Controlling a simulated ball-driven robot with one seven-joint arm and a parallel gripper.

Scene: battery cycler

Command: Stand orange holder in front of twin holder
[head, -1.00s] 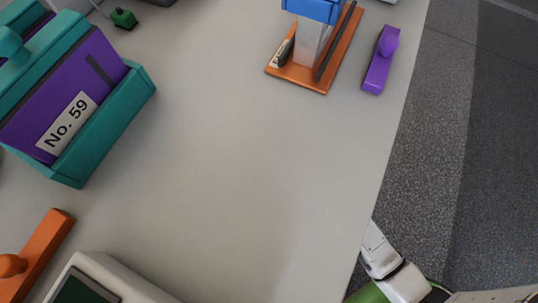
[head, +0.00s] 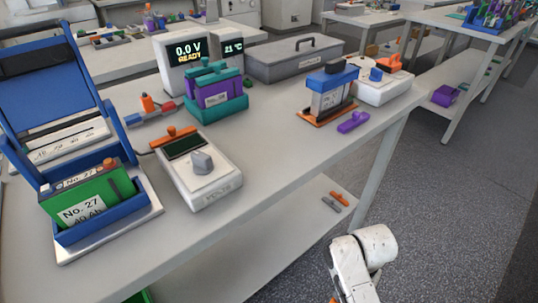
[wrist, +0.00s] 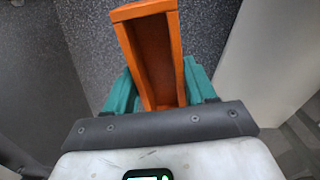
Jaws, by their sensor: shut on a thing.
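The orange holder (wrist: 145,10), an open box-like frame, shows in the wrist view. My gripper (wrist: 160,82) has teal fingers on both sides of it and is shut on it, with floor behind. In the head view the gripper is out of frame; only my white arm shows low right. A teal holder (head: 232,108) with a purple No. 59 battery stands on the bench. To its right is an orange base (head: 318,121) under a blue-capped block. I cannot tell which one is the twin holder.
A meter with a grey knob (head: 217,182) and a blue holder (head: 73,238) with a green battery stand at the left. A purple piece (head: 353,122) lies near the bench's right edge. Bare bench top (head: 272,140) lies before the teal holder. A lower shelf (head: 290,230) is underneath.

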